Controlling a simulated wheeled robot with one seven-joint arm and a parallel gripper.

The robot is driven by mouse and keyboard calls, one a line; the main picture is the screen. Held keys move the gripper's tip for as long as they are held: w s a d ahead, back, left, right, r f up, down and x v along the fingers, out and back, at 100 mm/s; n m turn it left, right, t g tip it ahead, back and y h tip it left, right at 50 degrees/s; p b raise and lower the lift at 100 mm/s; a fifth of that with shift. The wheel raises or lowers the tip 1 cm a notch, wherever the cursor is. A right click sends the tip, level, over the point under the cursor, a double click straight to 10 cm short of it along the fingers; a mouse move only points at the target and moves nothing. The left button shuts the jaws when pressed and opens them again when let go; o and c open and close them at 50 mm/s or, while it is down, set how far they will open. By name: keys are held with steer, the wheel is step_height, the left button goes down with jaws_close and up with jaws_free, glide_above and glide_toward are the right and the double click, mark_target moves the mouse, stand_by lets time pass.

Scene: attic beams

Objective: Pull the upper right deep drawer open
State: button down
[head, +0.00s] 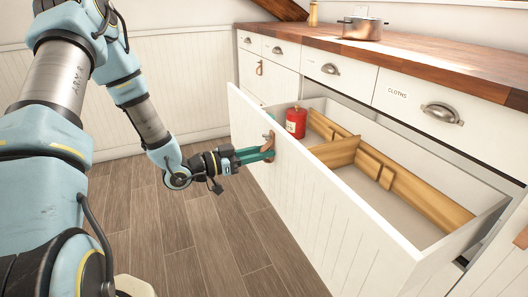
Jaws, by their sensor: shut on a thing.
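A deep white drawer (312,206) stands pulled far out of the white cabinet, with its inside in view. It lies below the shallow drawer labelled CLOTHS (405,104). A brown strap handle (268,148) is on its front panel, near the left end. My gripper (266,153) is shut on this handle from the left. The fingers partly cover the handle. Inside the drawer are wooden dividers (335,151) and a red canister (296,122) at the left end.
A copper pot (361,28) and a yellowish bottle (313,13) stand on the wooden countertop (420,57). Closed small drawers and a door with a strap handle (259,67) are at the left. The plank floor (170,240) left of the open drawer is clear.

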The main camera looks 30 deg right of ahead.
steer(key=c, duration=0.7)
jaws_free()
steer(key=a, duration=1)
steer(key=shift+w+a, duration=0.3)
steer(key=shift+a, duration=0.1)
